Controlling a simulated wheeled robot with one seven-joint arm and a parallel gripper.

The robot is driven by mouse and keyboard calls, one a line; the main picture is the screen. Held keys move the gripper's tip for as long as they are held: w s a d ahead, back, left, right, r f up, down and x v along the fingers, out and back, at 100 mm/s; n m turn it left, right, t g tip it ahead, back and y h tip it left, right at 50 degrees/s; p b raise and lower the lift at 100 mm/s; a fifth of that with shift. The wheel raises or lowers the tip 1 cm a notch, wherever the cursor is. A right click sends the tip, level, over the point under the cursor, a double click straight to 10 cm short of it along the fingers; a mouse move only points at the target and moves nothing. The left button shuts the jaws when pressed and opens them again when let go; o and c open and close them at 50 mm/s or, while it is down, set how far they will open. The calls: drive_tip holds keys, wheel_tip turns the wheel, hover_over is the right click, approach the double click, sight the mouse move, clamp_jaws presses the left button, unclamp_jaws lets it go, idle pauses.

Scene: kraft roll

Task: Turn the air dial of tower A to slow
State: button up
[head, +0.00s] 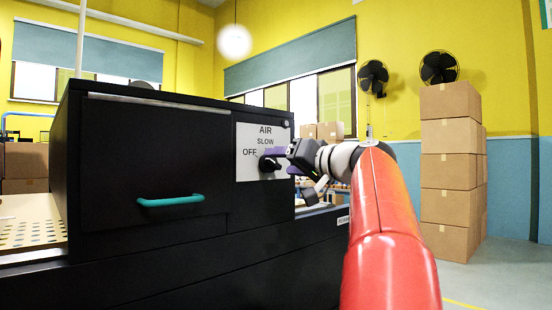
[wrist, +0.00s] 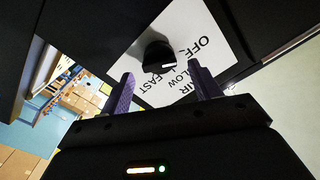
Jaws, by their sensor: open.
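The air dial is a black knob (head: 268,163) on a white panel (head: 245,172) printed AIR, SLOW and OFF, on the front of a black cabinet (head: 150,200). The wrist view shows the knob (wrist: 156,52) with a short white mark on its end, and FAST is also readable on the panel (wrist: 190,25). I cannot tell exactly which word the mark faces. My gripper (head: 281,160) is in front of the panel, close to the knob. Its purple fingers are open in the wrist view (wrist: 160,75), with the knob just beyond the gap between them. I see no letter naming the tower.
A drawer-like door with a teal handle (head: 170,201) is left of the panel. A perforated tray (head: 30,225) lies at far left. Open floor lies at the lower right.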

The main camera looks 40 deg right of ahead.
sight(278, 164)
drive_tip(key=shift+w+a+p, duration=0.1)
drive_tip(key=shift+w+p, duration=0.3)
drive_tip(key=shift+w, duration=1.2)
drive_tip(key=shift+c, duration=0.4)
drive_tip(key=c, duration=0.9)
drive_tip(key=shift+m, duration=1.2)
drive_tip(key=m, duration=0.3)
drive_tip(key=shift+m, duration=0.3)
drive_tip(key=m+p, duration=0.1)
drive_tip(key=m, duration=0.4)
drive_tip(key=shift+f+m+p, duration=0.2)
drive_tip(key=shift+m+p, duration=0.1)
drive_tip(key=shift+p, duration=0.05)
